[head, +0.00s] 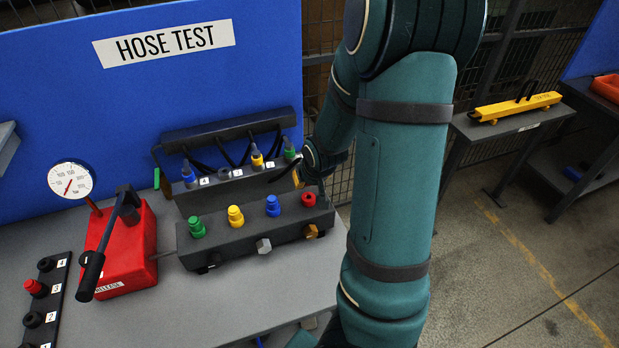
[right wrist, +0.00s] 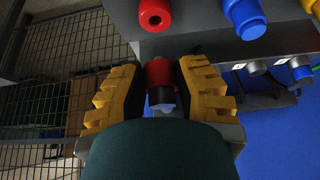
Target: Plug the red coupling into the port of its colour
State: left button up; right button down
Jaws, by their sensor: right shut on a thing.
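My right gripper (right wrist: 158,88) is shut on the red coupling (right wrist: 159,72), with a yellow ribbed finger pad on each side of it. In the head view my right gripper (head: 297,177) is just behind the right end of the dark port block (head: 215,252), and the coupling cannot be made out there. The red port (head: 308,199) is the rightmost on the block, beside the blue, yellow and green ones. In the right wrist view the red port (right wrist: 155,15) is above the coupling and apart from it. My left gripper is not in view.
A dark rack (head: 225,133) behind the block holds blue, yellow and green couplings on hoses. A red pump (head: 128,248) with a black lever and a gauge (head: 70,180) stand left of the block. A dark strip (head: 50,310) lies at the bench's left. Wire fencing is behind.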

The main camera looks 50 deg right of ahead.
aim_at(307, 199)
jog(key=shift+f, duration=0.15)
jog(key=shift+f+b, duration=1.35)
jog(key=shift+f, duration=0.15)
jog(key=shift+f+b, duration=0.65)
jog(key=shift+b, duration=0.05)
dwell(0.3)
jog(key=shift+f+b, duration=0.6)
jog(key=shift+f, duration=0.05)
jog(key=shift+s+a+f, duration=0.1)
jog(key=shift+f, duration=0.1)
dwell(0.5)
